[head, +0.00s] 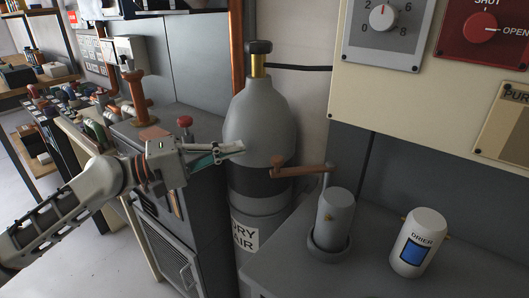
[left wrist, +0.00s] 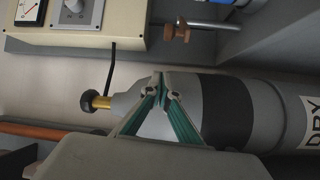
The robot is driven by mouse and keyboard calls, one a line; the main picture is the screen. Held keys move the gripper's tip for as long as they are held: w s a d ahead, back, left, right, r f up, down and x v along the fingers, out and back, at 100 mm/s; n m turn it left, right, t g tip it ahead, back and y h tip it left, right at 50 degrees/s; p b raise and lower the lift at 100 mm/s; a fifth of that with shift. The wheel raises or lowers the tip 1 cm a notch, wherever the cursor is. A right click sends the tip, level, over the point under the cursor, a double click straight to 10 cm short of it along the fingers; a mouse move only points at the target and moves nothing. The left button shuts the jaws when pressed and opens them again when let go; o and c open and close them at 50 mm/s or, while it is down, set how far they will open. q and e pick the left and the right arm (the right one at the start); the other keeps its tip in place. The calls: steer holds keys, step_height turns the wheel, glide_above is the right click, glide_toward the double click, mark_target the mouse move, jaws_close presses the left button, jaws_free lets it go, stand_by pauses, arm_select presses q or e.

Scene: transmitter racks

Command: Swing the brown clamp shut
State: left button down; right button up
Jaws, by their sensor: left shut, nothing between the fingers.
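The brown clamp (head: 300,170) is a short bar on top of a thin upright rod behind a small grey canister (head: 336,212). The bar points left, out over the bench edge towards the big gas cylinder, and not over the canister. In the left wrist view the clamp (left wrist: 177,33) shows end-on at the end of its metal rod. My left gripper (head: 238,148) is shut and empty in front of the gas cylinder, left of the clamp and apart from it. It also shows in the left wrist view (left wrist: 161,84). My right gripper is not in view.
The grey gas cylinder (head: 258,125) with a black-topped valve stands behind my left gripper. A white DRIER canister (head: 420,242) stands on the right bench. A control panel (head: 384,75) hangs above. A cabinet with a red knob (head: 185,121) is at left.

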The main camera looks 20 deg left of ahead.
mark_target(265, 140)
arm_select(q)
steer(key=x, duration=0.2)
steer(key=p+x, duration=0.1)
steer(key=x, duration=0.4)
steer(key=shift+d+r+p, duration=0.15)
steer(key=shift+r+p, duration=0.15)
steer(key=shift+p, duration=0.1)
steer(key=s, duration=0.2)
steer(key=s+d+f+p, duration=0.1)
steer(key=shift+s+f, duration=0.1)
steer(key=shift+s, duration=0.25)
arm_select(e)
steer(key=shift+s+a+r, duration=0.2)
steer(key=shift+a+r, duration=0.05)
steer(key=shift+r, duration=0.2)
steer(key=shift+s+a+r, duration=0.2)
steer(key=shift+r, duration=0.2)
arm_select(q)
steer(key=shift+d, duration=0.1)
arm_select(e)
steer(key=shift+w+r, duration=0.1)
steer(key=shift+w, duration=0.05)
